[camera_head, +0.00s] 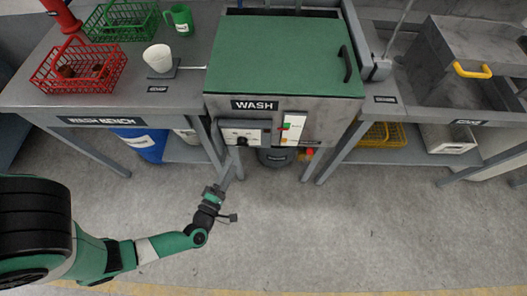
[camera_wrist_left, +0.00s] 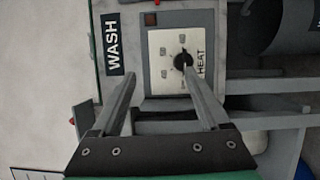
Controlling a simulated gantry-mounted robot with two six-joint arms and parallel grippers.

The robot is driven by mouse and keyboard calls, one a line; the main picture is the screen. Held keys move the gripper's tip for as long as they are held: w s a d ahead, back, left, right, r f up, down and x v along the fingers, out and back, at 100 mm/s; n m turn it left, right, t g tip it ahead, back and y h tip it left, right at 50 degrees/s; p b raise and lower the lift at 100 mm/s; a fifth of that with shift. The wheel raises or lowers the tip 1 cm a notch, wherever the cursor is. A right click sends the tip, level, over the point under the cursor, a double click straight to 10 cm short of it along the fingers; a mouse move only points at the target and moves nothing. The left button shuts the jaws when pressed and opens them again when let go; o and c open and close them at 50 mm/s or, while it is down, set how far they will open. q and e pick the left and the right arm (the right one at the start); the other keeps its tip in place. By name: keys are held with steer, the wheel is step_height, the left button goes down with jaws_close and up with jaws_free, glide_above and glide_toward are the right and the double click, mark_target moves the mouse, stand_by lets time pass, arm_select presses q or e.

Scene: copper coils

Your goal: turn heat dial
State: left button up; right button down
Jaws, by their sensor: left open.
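The heat dial is a small black knob (camera_wrist_left: 183,62) with a pointer, on a white plate (camera_wrist_left: 165,80) marked HEAT, beside the WASH label (camera_wrist_left: 113,45). In the head view the control box (camera_head: 243,133) is on the front of the wash tank (camera_head: 285,60), and the dial shows as a small dark spot (camera_head: 242,141). My left gripper (camera_head: 229,171) is open and empty, just below the box. In the left wrist view the gripper (camera_wrist_left: 160,73) has its fingers apart; the right finger's tip overlaps the dial's lower edge. Contact cannot be told. My right gripper is out of view.
A switch panel (camera_head: 293,128) with green and red marks sits right of the control box. A red knob (camera_head: 309,153) is below it. Bench legs (camera_head: 217,150) stand left of the tank. Red (camera_head: 80,65) and green (camera_head: 120,20) baskets stand on the left bench. The floor in front is clear.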

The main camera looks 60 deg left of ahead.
arm_select(q)
steer(key=b, duration=0.2)
glide_toward(240, 146)
steer(key=b+x, duration=0.3)
steer(key=x, duration=0.6)
steer(key=shift+f, duration=0.2)
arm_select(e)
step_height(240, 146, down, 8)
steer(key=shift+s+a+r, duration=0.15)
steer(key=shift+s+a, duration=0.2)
arm_select(q)
jaws_close()
steer(key=shift+m, duration=0.3)
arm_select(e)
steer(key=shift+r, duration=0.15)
